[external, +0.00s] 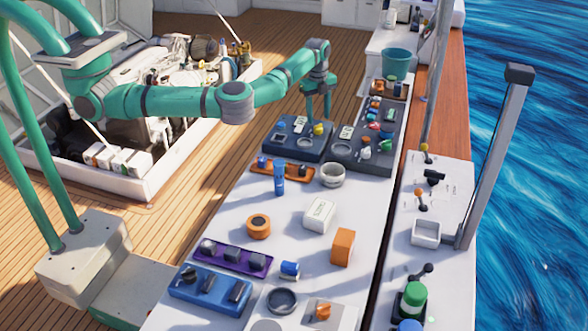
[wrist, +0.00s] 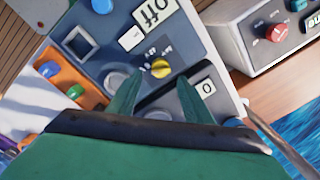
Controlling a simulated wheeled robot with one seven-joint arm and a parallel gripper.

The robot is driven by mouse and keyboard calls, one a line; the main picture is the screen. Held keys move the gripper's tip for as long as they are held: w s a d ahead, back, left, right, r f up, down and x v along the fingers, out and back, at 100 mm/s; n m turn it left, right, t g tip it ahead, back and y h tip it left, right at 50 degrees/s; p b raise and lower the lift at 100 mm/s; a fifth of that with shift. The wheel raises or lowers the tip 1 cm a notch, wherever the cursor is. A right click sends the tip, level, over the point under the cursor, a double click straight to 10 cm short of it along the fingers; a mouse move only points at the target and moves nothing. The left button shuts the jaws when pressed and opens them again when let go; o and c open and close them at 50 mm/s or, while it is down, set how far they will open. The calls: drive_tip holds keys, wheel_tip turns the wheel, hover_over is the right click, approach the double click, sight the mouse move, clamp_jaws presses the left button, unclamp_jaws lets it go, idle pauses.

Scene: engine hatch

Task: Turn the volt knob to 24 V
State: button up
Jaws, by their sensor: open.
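A yellow knob (wrist: 161,68) sits on a dark blue-grey panel (wrist: 195,42) with small marks around it, too small to read. It is likely the volt knob, but I see no readable volt label. The yellow knob (external: 319,129) also shows on the dark panel (external: 283,148) in the external view. My gripper (external: 318,115) points down just above this panel. In the wrist view, my gripper (wrist: 160,79) is open, its fingertips on either side of and just short of the knob. I cannot tell whether they touch anything. Which mark the knob points at is unclear.
A plate reading "Off" (wrist: 154,13) and a square-framed part (wrist: 77,42) are on the same panel. A plate reading "0" (wrist: 207,87) is close by. A grey box with a red knob (wrist: 276,33) stands to the right. An orange tray (wrist: 62,80) lies to the left.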

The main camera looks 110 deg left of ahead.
sight(318, 125)
drive_tip(key=shift+a+f, duration=0.1)
drive_tip(key=shift+f, duration=2.45)
drive_tip(key=c, duration=1)
